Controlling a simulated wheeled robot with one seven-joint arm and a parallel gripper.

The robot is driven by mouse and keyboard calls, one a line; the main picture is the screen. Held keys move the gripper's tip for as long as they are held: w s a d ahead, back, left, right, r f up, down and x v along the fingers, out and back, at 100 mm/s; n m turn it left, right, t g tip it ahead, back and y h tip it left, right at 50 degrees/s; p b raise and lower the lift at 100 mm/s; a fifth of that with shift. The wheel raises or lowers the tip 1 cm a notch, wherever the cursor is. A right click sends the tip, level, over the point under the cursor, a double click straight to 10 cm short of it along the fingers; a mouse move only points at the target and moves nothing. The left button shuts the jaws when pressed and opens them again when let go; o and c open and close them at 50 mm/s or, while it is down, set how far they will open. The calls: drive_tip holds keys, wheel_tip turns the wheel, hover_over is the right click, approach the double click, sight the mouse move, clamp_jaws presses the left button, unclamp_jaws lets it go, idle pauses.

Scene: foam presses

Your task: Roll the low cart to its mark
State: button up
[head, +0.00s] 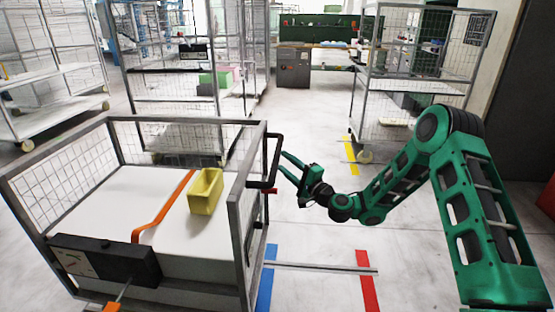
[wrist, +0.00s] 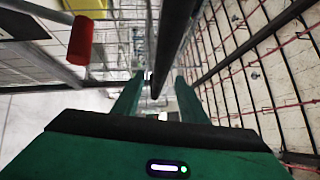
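The low cart (head: 248,215) is a grey mesh-sided frame with a white bed, at the left front of the head view. A black handle (head: 277,160) stands out from its right end. My gripper (head: 284,164) is at the handle. In the wrist view its two fingers (wrist: 157,88) are apart, and a dark bar (wrist: 178,35) runs between them without visible pinching. A red-tipped lever (wrist: 80,40) is beside it. Floor stripes show in blue (head: 266,280), red (head: 368,282) and yellow (head: 350,156); which one is the mark is not clear.
A yellow bin (head: 206,191) and an orange strap (head: 165,207) lie on the cart's bed. A grey bar (head: 320,267) lies along the floor between the blue and red stripes. Tall mesh carts (head: 418,82) stand behind.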

sight(277, 156)
drive_tip(key=shift+x, duration=2.6)
drive_tip(key=shift+c, duration=0.6)
clamp_jaws()
